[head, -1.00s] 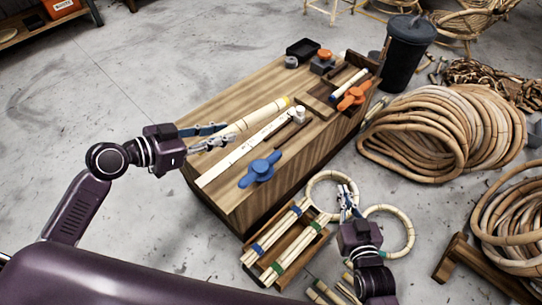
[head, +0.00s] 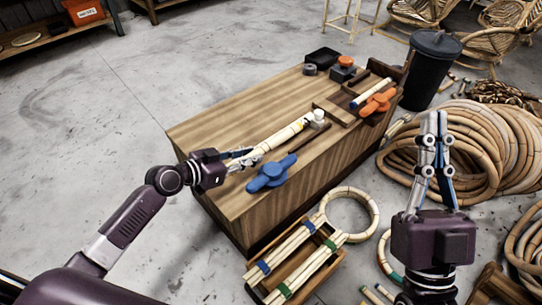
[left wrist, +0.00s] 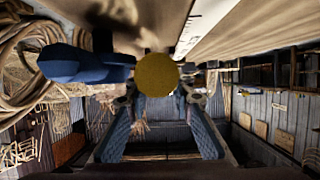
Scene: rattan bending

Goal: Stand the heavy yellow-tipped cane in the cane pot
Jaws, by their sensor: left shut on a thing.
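My left gripper (head: 246,159) is shut on the pale cane (head: 278,139) over the tabletop. In the head view the cane points up and right from the fingers, and its yellow band shows near the far end. In the left wrist view a round yellow cane end (left wrist: 157,74) faces the camera above the fingers (left wrist: 160,105). A tall dark pot (head: 431,72) stands on the floor beyond the workbench's right end; I cannot tell for certain that it is the cane pot. My right gripper (head: 434,120) is raised and empty; its finger gap is unclear.
On the wooden workbench (head: 215,135) lie a blue clamp (head: 267,178), an orange clamp (head: 377,102) and a small white-topped item (head: 319,116). Rattan coils (head: 480,140) fill the right floor.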

